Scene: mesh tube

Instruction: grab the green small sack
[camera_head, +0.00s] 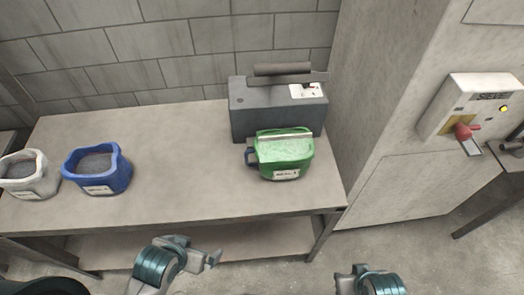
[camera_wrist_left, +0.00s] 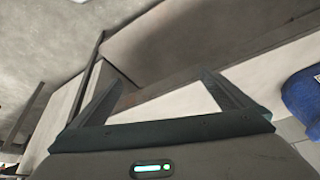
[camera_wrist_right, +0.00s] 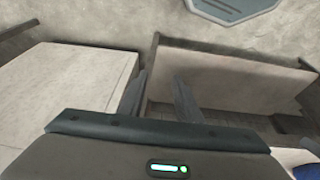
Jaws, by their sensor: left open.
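The green small sack (camera_head: 287,155) stands upright near the right end of the table, in the head view. It has a white label on its front, a pale bar across its top and a dark blue piece at its left side. My left gripper (camera_head: 212,259) is in front of the table's front edge, left of the sack and well apart from it. In the left wrist view its fingers (camera_wrist_left: 162,78) are spread and empty. My right gripper shows in the right wrist view (camera_wrist_right: 159,80), its fingers apart with nothing between them. The sack is not seen in either wrist view.
A dark grey machine (camera_head: 250,108) stands right behind the green sack. A blue sack (camera_head: 97,172) and a white sack (camera_head: 30,178) stand on the table (camera_head: 190,165) at left. Its middle is clear. A cabinet with a switch box (camera_head: 481,105) is at right.

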